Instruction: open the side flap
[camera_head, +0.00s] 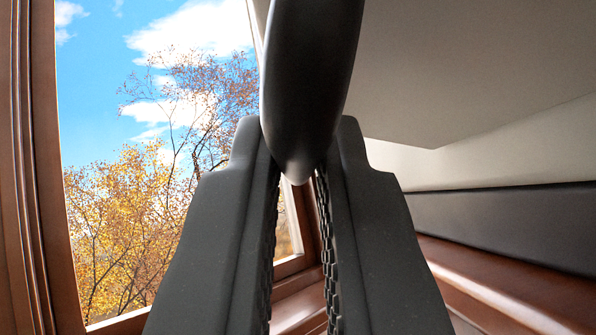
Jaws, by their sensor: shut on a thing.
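My gripper (298,160) fills the middle of the view, with its two dark grey fingers pointing away and up. It is shut on a smooth black rounded handle (310,75), which comes down from the top edge and ends in a blunt tip between the fingers. The handle's upper end is out of view, so I cannot see what it is fixed to. A plain beige-grey panel (470,65) spans the upper right behind the handle. I cannot tell whether this panel is the side flap.
A wood-framed window (40,190) stands at left, with autumn trees and sky beyond. At right, a dark padded strip (510,225) runs along the wall above a reddish-brown wooden ledge (500,285). Little free room shows around the fingers.

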